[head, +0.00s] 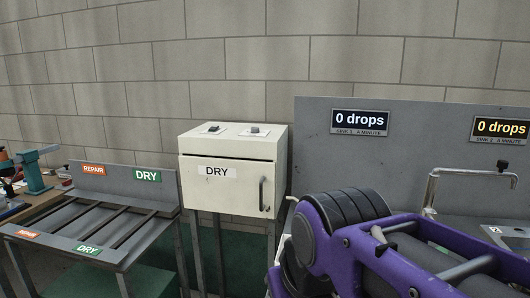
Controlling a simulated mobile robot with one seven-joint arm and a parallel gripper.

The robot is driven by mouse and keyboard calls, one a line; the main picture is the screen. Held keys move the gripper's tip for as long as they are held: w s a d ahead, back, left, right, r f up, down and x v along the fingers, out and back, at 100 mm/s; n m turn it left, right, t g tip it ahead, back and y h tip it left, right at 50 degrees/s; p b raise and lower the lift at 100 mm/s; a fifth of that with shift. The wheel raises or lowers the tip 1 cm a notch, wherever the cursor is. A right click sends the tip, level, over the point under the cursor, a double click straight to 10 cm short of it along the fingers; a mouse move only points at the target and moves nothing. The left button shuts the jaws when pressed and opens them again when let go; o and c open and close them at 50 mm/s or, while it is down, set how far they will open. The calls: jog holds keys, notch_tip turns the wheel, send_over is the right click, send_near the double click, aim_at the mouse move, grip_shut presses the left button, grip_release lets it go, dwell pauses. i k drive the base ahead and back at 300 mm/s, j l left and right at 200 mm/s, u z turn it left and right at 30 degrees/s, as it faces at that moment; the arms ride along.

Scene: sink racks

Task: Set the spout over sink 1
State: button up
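The spout (465,171) is a bent metal pipe at the right, in front of the grey back panel. It rises from a base at its left, runs level to the right and turns down at its right end, above the area with a small "2" label (495,230). A black knob (502,165) tops that end. The "SINK 1" display (360,122) reads 0 drops, and so does the "SINK 2" display (502,129). The basin of sink 1 cannot be seen; my purple and black arm covers the lower right. My gripper's fingers are not visible.
A cream cabinet (228,172) marked DRY, with a handle, stands at centre. At its left is a grey slatted rack (150,187) with REPAIR and DRY labels. A wooden bench (38,205) with a teal tool (33,172) is at far left.

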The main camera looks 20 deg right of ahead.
aim_at(502, 165)
jog(key=z, duration=1.95)
jog(key=i+l, duration=0.1)
jog(key=l, duration=0.3)
jog(key=i+l, duration=0.15)
jog(key=l, duration=0.2)
jog(key=i+l, duration=0.1)
jog(key=l, duration=0.3)
jog(key=i+l, duration=0.15)
jog(key=l, duration=0.2)
jog(key=i+l, duration=0.1)
jog(key=l, duration=0.3)
jog(key=z, duration=0.05)
